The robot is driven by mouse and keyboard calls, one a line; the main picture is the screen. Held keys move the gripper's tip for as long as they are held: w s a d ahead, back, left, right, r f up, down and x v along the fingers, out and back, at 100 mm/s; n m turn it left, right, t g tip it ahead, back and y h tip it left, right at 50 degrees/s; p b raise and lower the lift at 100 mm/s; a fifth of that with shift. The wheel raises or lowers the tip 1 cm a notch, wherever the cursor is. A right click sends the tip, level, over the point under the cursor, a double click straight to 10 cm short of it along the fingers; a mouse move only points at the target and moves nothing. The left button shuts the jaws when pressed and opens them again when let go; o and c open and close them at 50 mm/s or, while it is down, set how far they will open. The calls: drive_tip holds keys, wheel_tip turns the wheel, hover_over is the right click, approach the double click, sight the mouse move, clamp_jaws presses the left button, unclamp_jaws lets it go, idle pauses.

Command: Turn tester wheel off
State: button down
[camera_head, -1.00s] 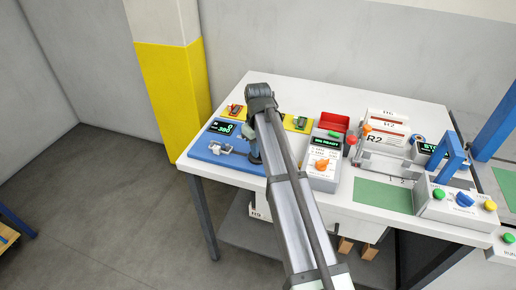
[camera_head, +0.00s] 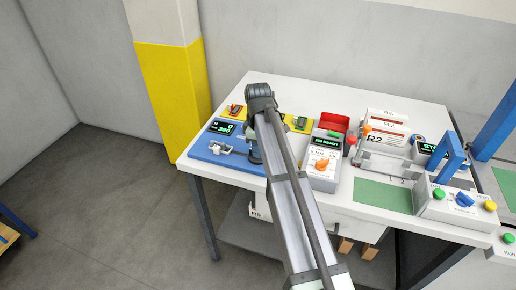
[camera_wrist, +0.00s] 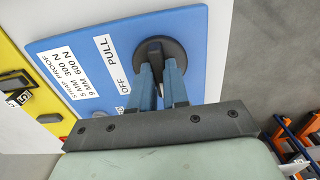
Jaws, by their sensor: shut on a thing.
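The tester wheel (camera_wrist: 152,47) is a dark round knob with a raised bar across its middle, on a blue plate (camera_wrist: 85,30). My gripper (camera_wrist: 160,68) has its two blue fingers on either side of the bar and is shut on it. A white label beside the wheel reads "OFF" and "PULL"; the bar's exact pointing is partly hidden by the fingers. In the head view the blue tester (camera_head: 200,152) is at the table's left end, with a display (camera_head: 222,127) showing green digits, apparently 0 and 380. There my arm covers the wheel.
A grey box with an orange knob (camera_head: 322,164) and a red bin (camera_head: 334,121) stand just right of my arm. A yellow plate (camera_head: 297,122) lies behind. Further right are a clear-fronted holder, a green mat (camera_head: 382,195) and a button box (camera_head: 450,204).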

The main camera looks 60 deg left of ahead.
idle(0.3)
drive_tip(key=c, duration=1.1)
unclamp_jaws()
wheel_tip(320, 180, up, 14)
drive_tip(key=shift+f, duration=0.1)
